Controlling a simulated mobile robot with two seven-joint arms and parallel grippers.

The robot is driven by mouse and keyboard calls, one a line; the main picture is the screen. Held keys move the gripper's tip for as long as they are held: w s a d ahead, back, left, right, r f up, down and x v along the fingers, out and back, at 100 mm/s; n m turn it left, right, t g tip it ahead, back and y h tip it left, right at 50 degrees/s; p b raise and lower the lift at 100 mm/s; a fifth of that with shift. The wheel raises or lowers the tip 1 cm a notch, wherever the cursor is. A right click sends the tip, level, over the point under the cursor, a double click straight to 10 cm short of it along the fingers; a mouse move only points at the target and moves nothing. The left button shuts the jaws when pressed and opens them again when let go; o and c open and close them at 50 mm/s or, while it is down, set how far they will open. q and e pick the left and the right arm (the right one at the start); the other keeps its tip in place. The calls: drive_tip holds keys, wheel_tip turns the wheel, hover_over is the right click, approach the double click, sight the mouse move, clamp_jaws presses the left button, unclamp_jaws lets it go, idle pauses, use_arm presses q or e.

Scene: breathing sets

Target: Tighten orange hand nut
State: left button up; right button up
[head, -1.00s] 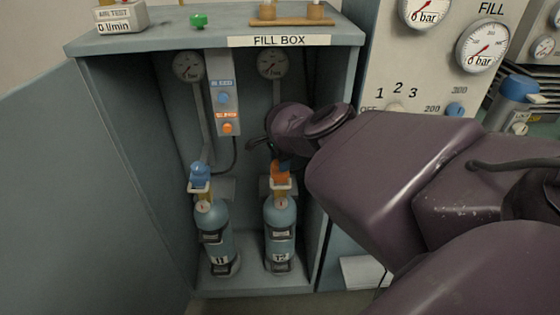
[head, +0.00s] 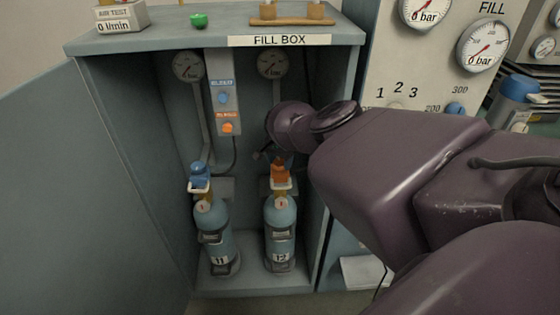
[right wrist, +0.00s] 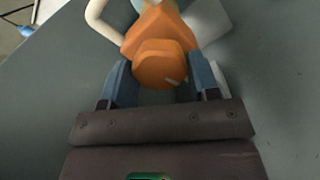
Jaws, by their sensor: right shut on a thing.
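The orange hand nut (head: 281,173) sits on top of the right cylinder (head: 280,215), marked 12, inside the fill box (head: 342,40). In the right wrist view, the orange hand nut (right wrist: 160,60) lies between the blue fingers of my right gripper (right wrist: 163,78), which is shut on it. In the head view, my right wrist hides most of this gripper, just above the nut. A blue hand nut (head: 200,174) tops the left cylinder (head: 213,218), marked 11. My left gripper is not in view.
The box's side walls and gauges (head: 272,64) surround the arm's reach. A panel with blue and orange knobs (head: 228,128) stands between the cylinders at the back. The fill panel (head: 440,60) is on the right, partly behind my arm. The open door (head: 80,190) is at left.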

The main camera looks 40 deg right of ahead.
drive_tip(key=n, duration=0.6)
drive_tip(key=shift+n, duration=0.3)
idle(0.4)
drive_tip(key=o, duration=0.9)
drive_tip(key=shift+r, duration=0.1)
